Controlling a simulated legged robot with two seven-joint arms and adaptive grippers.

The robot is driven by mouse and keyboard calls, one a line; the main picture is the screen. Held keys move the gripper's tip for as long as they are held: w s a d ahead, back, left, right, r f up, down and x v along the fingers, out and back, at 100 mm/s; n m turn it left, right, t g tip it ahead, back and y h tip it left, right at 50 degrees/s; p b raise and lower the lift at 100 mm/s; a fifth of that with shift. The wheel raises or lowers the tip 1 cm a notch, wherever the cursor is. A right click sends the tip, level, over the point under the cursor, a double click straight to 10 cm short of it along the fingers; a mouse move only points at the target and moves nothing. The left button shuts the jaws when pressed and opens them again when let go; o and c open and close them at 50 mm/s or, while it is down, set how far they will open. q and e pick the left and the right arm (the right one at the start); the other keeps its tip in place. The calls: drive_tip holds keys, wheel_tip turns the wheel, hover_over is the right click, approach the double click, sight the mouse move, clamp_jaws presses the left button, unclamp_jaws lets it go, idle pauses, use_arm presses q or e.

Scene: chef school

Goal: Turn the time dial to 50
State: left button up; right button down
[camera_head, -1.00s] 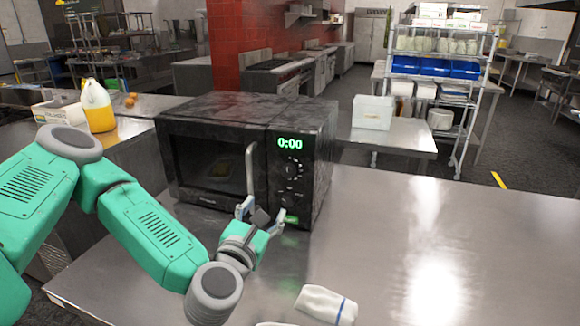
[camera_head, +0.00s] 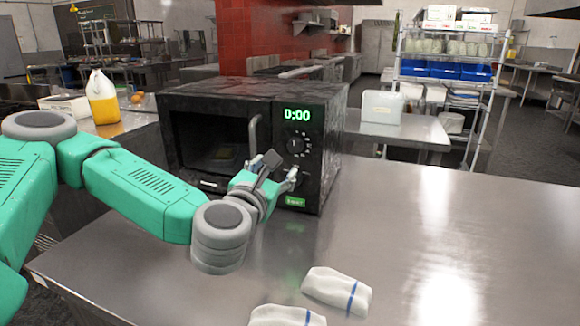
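A black microwave (camera_head: 240,92) stands on the steel table, its door shut. Its green display (camera_head: 297,115) reads 0:00. A round dial (camera_head: 297,145) with marks around it sits below the display. A lower control is mostly hidden by my gripper, and the small marks are too fine to read. My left gripper (camera_head: 283,170) is in front of the panel's lower part, below the round dial. Its fingers are apart with nothing visible between them; I cannot tell whether they touch the panel. My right gripper is not in view.
The door handle (camera_head: 254,136) stands out just left of the panel, close to my gripper. Two folded white cloths, one here (camera_head: 337,290), lie at the table's front. The steel table (camera_head: 480,235) is clear to the right.

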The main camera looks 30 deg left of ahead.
sight(294, 149)
use_arm(q)
drive_tip(key=x, duration=0.2)
drive_tip(key=d+x, duration=0.1)
drive_tip(key=x, duration=0.3)
drive_tip(key=shift+w+d+r, duration=0.15)
drive_tip(key=shift+w+r, duration=0.05)
drive_tip(key=shift+r, duration=0.05)
drive_tip(key=x, duration=0.2)
drive_tip(key=a+x, duration=0.1)
drive_tip(key=x, duration=0.2)
drive_tip(key=shift+s+f, duration=0.1)
drive_tip(key=shift+f, duration=0.15)
drive_tip(key=shift+d+r, duration=0.1)
drive_tip(key=shift+d, duration=0.35)
drive_tip(key=c, duration=1.1)
drive_tip(key=shift+c, duration=0.2)
